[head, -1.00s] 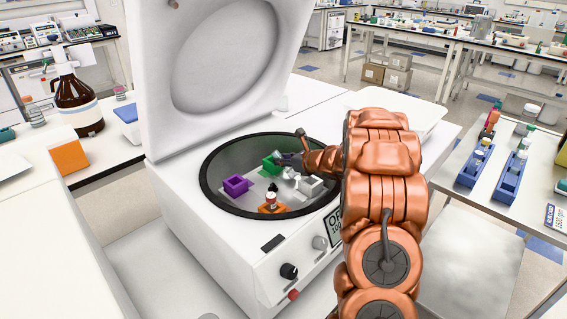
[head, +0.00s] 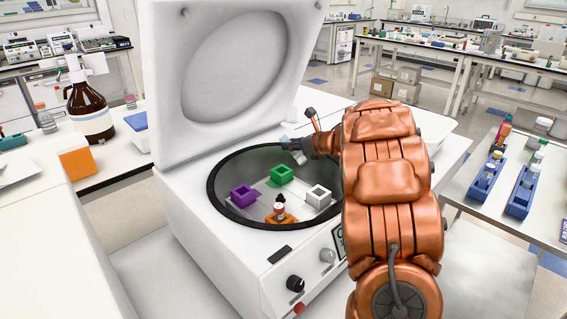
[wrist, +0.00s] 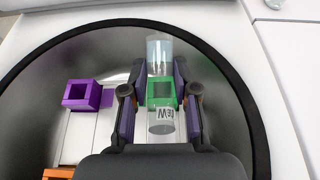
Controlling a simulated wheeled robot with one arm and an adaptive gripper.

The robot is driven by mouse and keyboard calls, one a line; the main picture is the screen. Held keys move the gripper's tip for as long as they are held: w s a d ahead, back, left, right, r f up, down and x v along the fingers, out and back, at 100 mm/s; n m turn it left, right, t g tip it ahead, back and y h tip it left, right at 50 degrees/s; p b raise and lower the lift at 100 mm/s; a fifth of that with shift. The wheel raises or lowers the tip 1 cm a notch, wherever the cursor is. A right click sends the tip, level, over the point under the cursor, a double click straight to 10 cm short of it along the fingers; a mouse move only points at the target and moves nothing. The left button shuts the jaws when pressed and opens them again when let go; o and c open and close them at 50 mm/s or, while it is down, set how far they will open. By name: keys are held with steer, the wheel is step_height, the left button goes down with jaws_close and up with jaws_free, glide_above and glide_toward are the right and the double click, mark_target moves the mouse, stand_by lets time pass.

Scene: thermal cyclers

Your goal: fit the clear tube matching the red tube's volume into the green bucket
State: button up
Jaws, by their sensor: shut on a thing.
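The green bucket (head: 281,176) sits in the rotor of the open centrifuge (head: 170,190); it also shows in the wrist view (wrist: 180,92). My gripper (head: 298,147) is above and slightly right of it in the head view. In the wrist view my gripper (wrist: 159,75) is shut on a clear tube (wrist: 160,50) with printed lettering on its lower part. The tube overlaps the green bucket in that view but looks held above it.
A purple bucket (head: 243,195) and a white bucket (head: 318,196) share the rotor and look empty. The dark bowl rim (head: 215,205) surrounds them. The raised lid (head: 235,70) stands behind. Blue racks (head: 487,178) with tubes are on the right table.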

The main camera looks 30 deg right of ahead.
step_height(320, 180, down, 6)
steer(key=shift+f+p, duration=0.15)
steer(key=shift+p, duration=0.2)
step_height(320, 180, down, 3)
steer(key=shift+f+b, duration=0.15)
steer(key=shift+b, duration=0.2)
steer(key=shift+f+b, duration=0.25)
steer(key=shift+b, duration=0.2)
steer(key=o, duration=0.9)
steer(key=shift+o, duration=0.2)
steer(key=shift+r+p, duration=0.3)
steer(key=shift+p, duration=0.95)
